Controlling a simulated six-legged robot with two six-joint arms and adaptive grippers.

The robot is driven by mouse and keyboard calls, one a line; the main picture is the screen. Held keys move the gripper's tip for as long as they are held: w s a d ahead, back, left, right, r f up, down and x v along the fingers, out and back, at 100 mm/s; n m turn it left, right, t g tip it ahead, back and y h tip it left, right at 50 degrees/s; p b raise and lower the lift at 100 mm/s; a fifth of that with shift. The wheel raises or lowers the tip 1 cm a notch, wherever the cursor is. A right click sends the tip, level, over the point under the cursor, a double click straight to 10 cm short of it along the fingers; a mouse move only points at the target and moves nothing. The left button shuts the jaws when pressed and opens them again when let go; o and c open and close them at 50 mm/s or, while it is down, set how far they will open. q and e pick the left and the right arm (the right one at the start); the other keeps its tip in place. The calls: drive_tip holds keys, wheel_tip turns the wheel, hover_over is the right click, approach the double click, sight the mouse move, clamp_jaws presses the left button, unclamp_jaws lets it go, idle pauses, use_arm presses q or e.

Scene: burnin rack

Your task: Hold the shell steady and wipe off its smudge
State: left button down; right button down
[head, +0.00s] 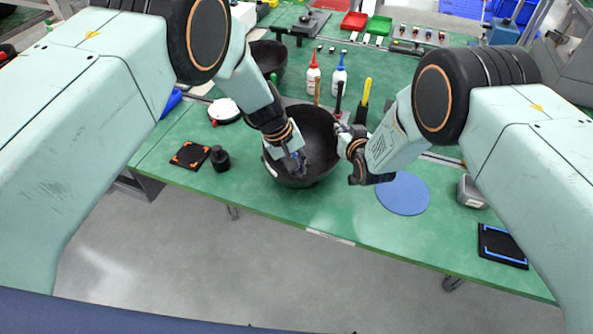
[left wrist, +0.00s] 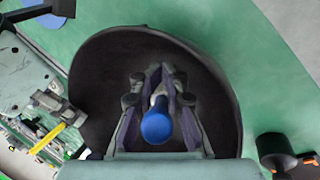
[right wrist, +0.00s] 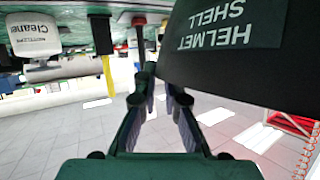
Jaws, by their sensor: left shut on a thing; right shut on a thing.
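The shell (head: 318,125) is a dark bowl, open side up, at the front of the green bench. In the right wrist view its outer side carries a "HELMET SHELL" label (right wrist: 225,25). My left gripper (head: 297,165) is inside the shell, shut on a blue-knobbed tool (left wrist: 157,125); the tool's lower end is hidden. My right gripper (head: 345,132) is at the shell's right rim, shut on the shell; the contact is partly hidden. It also shows in the right wrist view (right wrist: 158,85). I cannot make out a smudge.
A blue round mat (head: 403,193) lies right of the shell. A black jar (head: 220,159) and an orange-marked black pad (head: 190,155) lie left. Behind stand a red-tipped bottle (head: 313,80), a blue-tipped bottle (head: 338,77) and another dark bowl (head: 268,56). The bench's front edge is close.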

use_arm(q)
drive_tip(key=shift+w+d+r, duration=0.1)
drive_tip(key=shift+w+d, duration=0.2)
drive_tip(key=shift+w, duration=0.6)
drive_tip(key=shift+w+d, duration=0.35)
drive_tip(key=shift+w, duration=0.6)
drive_tip(key=shift+w+d+r, duration=0.1)
drive_tip(key=shift+w+d, duration=0.2)
drive_tip(key=shift+w, duration=0.6)
drive_tip(key=shift+r, duration=0.1)
drive_tip(key=shift+s+a+r, duration=0.1)
drive_tip(key=shift+s+a, duration=0.3)
drive_tip(key=shift+s, duration=0.9)
drive_tip(key=shift+s+a+f, duration=0.1)
drive_tip(key=shift+s+a, duration=0.3)
drive_tip(key=shift+s, duration=0.95)
drive_tip(key=shift+s+a+r, duration=0.1)
drive_tip(key=shift+s+a, duration=0.3)
drive_tip(key=shift+s, duration=0.9)
wheel_tip(320, 180, up, 6)
drive_tip(key=d, duration=0.1)
drive_tip(key=shift+s, duration=0.2)
drive_tip(key=shift+r, duration=0.1)
drive_tip(key=r, duration=0.2)
drive_tip(key=shift+s+d+r, duration=0.1)
drive_tip(key=shift+d+r, duration=0.25)
